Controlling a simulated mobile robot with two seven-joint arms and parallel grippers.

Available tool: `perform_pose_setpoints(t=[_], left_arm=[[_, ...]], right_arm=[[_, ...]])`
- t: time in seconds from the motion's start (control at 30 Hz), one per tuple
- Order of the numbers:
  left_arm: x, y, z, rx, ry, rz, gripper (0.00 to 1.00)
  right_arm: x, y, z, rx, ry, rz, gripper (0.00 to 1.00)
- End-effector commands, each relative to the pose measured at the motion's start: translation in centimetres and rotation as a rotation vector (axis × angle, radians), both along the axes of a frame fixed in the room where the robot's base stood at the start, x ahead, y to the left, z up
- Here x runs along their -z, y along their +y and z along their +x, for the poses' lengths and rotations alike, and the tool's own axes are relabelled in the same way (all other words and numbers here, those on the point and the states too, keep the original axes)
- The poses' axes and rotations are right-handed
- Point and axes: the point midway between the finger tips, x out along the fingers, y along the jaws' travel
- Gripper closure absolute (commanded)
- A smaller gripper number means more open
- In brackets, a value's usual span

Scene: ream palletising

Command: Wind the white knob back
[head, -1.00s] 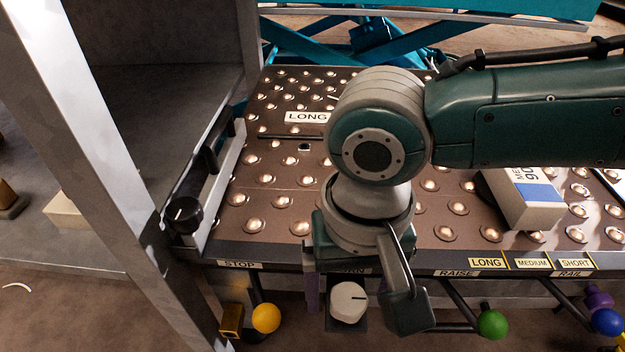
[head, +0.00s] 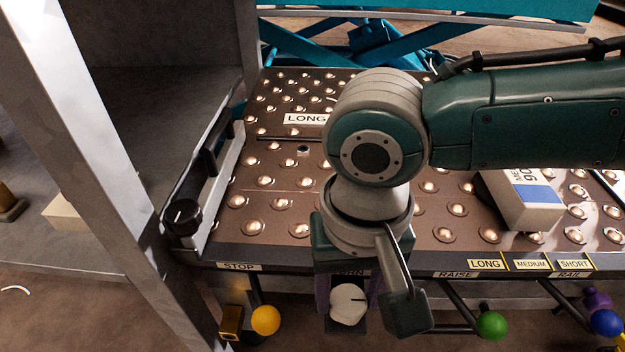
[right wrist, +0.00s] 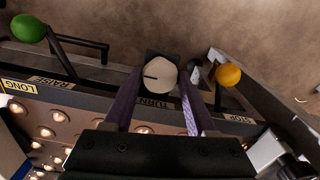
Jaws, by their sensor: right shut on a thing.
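The white knob (head: 348,304) sits on a dark plate at the front edge of the ball table, under the TURN label. Its dark pointer line points to the right in the head view and to the left in the right wrist view, where the knob (right wrist: 161,75) shows between the fingers. My right gripper (head: 349,296) points down at the knob, its purple fingers shut on the knob's two sides. The wrist hides part of the TURN label in the head view. My left gripper is not in view.
A yellow ball handle (head: 265,320) is left of the knob near the STOP label. A green ball handle (head: 491,325) is to the right under RAISE. A ream pack (head: 522,200) lies on the ball table (head: 275,215). A black knob (head: 183,216) is on the left rail.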

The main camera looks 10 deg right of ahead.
Motion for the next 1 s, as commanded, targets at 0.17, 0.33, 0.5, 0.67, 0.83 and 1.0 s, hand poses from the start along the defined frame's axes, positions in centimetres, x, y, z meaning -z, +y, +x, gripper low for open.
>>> perform_pose_setpoints(t=[0.17,0.33,0.5,0.67,0.83,1.0], left_arm=[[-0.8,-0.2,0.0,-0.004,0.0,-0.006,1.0],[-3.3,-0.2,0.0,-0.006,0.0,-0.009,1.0],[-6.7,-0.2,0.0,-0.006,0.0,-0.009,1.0],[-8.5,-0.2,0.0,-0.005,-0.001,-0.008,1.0],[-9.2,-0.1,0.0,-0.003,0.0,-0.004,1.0],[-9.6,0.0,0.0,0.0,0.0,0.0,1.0]], right_arm=[[-0.3,0.0,-0.1,0.013,0.002,0.0,0.99],[-0.7,0.1,-0.2,0.064,0.007,0.001,0.99],[-0.9,0.1,-0.4,0.157,0.01,0.0,0.99],[-0.6,0.1,-0.3,0.274,0.009,0.0,0.99],[-0.2,0.1,-0.2,0.42,0.007,0.0,0.99],[-0.1,0.1,-0.1,0.555,0.005,-0.001,0.99]])
